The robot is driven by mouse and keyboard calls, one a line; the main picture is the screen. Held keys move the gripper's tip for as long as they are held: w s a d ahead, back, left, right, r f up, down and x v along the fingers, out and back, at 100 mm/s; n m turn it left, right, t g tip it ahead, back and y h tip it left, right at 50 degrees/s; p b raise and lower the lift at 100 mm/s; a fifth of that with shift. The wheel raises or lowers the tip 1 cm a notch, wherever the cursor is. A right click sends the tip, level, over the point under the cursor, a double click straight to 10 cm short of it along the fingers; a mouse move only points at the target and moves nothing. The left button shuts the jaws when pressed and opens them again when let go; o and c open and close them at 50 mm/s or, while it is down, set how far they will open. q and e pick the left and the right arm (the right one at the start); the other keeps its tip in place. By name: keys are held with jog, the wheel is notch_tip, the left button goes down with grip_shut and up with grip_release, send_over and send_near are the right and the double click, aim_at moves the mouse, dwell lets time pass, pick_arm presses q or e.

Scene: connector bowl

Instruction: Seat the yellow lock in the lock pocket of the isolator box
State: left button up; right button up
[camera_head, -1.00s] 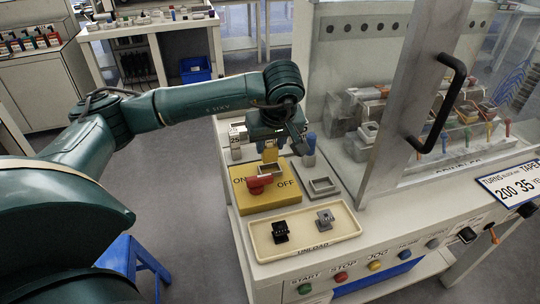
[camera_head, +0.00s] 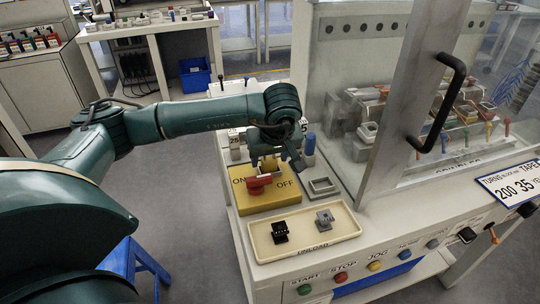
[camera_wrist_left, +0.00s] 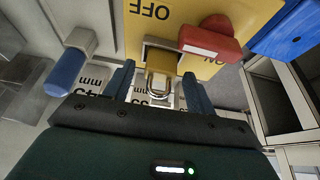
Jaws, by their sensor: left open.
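The yellow isolator box (camera_head: 283,192) sits on the machine's top, marked ON and OFF, with a red switch handle (camera_head: 257,184). The yellow lock (camera_wrist_left: 160,66) is at the grey-rimmed lock pocket (camera_wrist_left: 147,46), its metal shackle toward my gripper. It looks at least partly inside the rim; its depth is hidden. My left gripper (camera_head: 269,155) is over the pocket. In the left wrist view my left gripper (camera_wrist_left: 160,88) is open, one finger on each side of the lock with gaps between. My right gripper is not in view.
A cream tray (camera_head: 342,232) holds a black part (camera_head: 280,232) and a grey part (camera_head: 325,219). A grey square frame (camera_head: 323,187) lies right of the box. A blue-topped post (camera_head: 309,147) stands close to the gripper. A clear guard door with a black handle (camera_head: 437,106) is at right.

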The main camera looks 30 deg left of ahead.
pick_arm(q)
jog(key=shift+r, duration=0.3)
jog(key=v, duration=1.1)
jog(key=shift+d+r, duration=0.15)
jog(key=shift+r, duration=0.15)
jog(key=shift+s, duration=0.1)
